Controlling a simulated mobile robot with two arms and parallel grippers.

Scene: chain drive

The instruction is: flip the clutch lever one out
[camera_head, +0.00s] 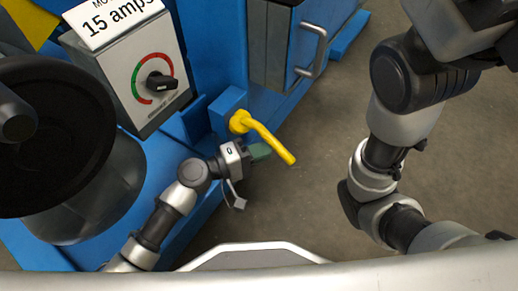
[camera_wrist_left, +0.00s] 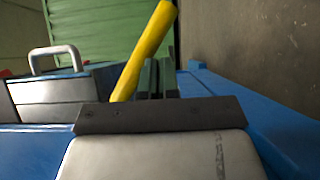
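The clutch lever (camera_head: 268,138) is a bent yellow bar on a pivot at the blue machine's side. Its free end points down and to the right in the head view, over the floor. My left gripper (camera_head: 261,151) is just below and left of the lever's bar, with its greenish fingers close to it. In the left wrist view the lever (camera_wrist_left: 145,50) leans up to the right, just left of the fingers (camera_wrist_left: 158,78). The fingers are close together with nothing seen between them. Whether they touch the lever is unclear. My right gripper is out of frame.
A grey control box (camera_head: 140,70) with a black knob (camera_head: 162,82) and a "15 amps" label stands left of the lever. A cabinet with a metal handle (camera_head: 316,50) is behind it. A large dark round part (camera_head: 50,130) is at far left. Bare floor (camera_head: 310,200) lies right.

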